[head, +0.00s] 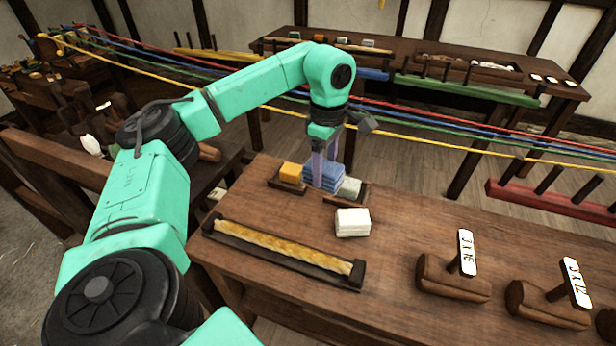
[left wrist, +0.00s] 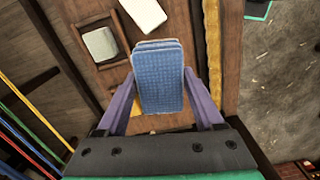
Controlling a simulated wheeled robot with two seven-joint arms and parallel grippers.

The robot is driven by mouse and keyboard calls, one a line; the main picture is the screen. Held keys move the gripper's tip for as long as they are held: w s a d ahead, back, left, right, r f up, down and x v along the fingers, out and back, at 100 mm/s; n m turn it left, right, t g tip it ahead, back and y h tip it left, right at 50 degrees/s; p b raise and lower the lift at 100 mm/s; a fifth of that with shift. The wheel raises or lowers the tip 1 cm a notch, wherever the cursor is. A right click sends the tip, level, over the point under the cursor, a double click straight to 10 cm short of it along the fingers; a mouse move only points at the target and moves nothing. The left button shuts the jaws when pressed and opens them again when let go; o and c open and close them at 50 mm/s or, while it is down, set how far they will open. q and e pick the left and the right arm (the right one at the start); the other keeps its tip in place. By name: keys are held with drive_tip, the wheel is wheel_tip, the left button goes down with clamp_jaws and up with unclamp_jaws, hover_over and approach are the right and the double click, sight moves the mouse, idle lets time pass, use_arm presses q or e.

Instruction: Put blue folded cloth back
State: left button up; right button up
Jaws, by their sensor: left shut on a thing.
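The blue folded cloth (head: 325,177) is between the fingers of my left gripper (head: 322,172) near the back edge of the workbench. In the left wrist view the blue folded cloth (left wrist: 160,75) fills the space between the two purple fingers of my left gripper (left wrist: 162,100), which is shut on it. In the head view it sits between a yellow folded block (head: 291,172) on the left and a pale grey-green one (head: 349,188) on the right, each in a small wooden tray. I cannot tell whether the cloth touches the bench. My right gripper is out of view.
A white folded cloth (head: 352,222) lies on the workbench (head: 400,225) in front of the trays. A twisted rope piece lies in a dark holder (head: 285,252) near the front. Labelled wooden blocks (head: 455,275) stand at right. Coloured ropes (head: 450,133) stretch behind the bench.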

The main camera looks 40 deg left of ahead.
use_arm(q)
drive_tip(key=a+r+n+b, duration=0.4)
drive_tip(key=a+n+b, duration=0.1)
drive_tip(key=n, duration=0.6)
drive_tip(key=f+b, duration=0.6)
drive_tip(key=f, duration=1.3)
drive_tip(key=shift+s+b, duration=0.2)
drive_tip(key=shift+b, duration=0.15)
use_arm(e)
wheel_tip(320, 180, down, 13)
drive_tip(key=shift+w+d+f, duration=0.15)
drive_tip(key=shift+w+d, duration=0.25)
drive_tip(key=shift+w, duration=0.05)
use_arm(q)
drive_tip(key=o, duration=1.2)
drive_tip(key=shift+f, duration=0.1)
wheel_tip(320, 180, up, 12)
drive_tip(key=shift+r+p, duration=0.2)
drive_tip(key=shift+p, duration=0.5)
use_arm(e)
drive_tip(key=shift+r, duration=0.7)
